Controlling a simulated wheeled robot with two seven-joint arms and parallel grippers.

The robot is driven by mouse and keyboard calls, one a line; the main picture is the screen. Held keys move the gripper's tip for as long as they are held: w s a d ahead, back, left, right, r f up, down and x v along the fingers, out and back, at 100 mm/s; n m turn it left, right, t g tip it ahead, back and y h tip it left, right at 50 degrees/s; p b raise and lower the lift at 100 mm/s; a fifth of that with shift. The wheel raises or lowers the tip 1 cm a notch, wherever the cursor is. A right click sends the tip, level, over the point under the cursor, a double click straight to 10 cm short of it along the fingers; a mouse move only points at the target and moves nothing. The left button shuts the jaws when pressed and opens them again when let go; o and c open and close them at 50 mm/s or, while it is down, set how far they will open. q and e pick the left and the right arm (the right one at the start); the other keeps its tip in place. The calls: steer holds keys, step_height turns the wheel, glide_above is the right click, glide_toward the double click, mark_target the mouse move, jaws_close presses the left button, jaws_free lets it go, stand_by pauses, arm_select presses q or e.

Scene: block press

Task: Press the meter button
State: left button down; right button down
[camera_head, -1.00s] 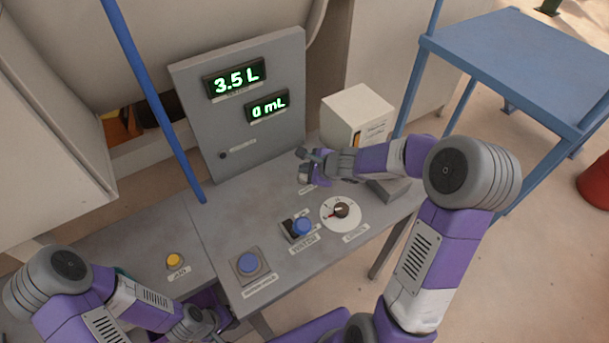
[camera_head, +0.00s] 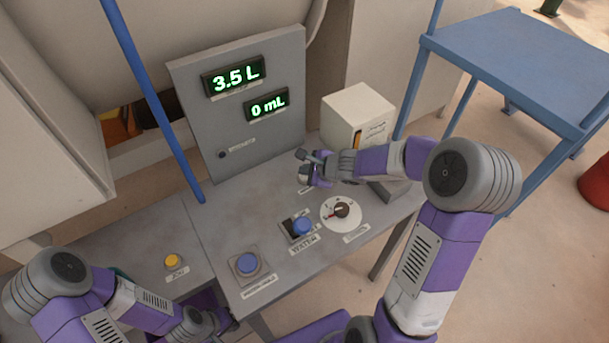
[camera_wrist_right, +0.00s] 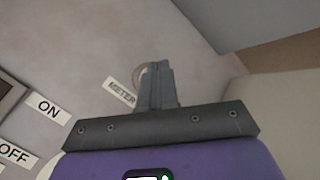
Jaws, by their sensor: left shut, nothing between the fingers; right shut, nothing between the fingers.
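The meter button is mostly hidden behind my right gripper; only a pale curved edge (camera_wrist_right: 148,76) beside the fingers shows in the right wrist view. Its "METER" label (camera_wrist_right: 120,91) lies on the grey tabletop just left of the fingers. My right gripper (camera_wrist_right: 158,72) is shut and empty, in front of that edge; I cannot tell whether it touches. In the head view my right gripper (camera_head: 306,167) is over the back of the table, before the display panel (camera_head: 246,110). My left gripper (camera_head: 226,318) is low at the front edge, shut and empty, partly hidden.
A dial (camera_head: 341,211), a blue water button (camera_head: 302,226), another blue button (camera_head: 247,264) and a yellow button (camera_head: 173,261) sit on the tabletop. The displays read 3.5 L (camera_head: 235,77) and 0 mL (camera_head: 267,105). A white box (camera_head: 352,113) stands behind my right forearm.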

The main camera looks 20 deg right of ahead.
steer(key=shift+f+b, duration=0.45)
steer(key=shift+b, duration=0.05)
steer(key=shift+r, duration=0.15)
stand_by(0.5)
steer(key=shift+r+p, duration=0.8)
steer(key=shift+p, duration=0.1)
step_height(320, 180, up, 5)
steer(key=p, duration=0.4)
steer(key=shift+p, duration=0.4)
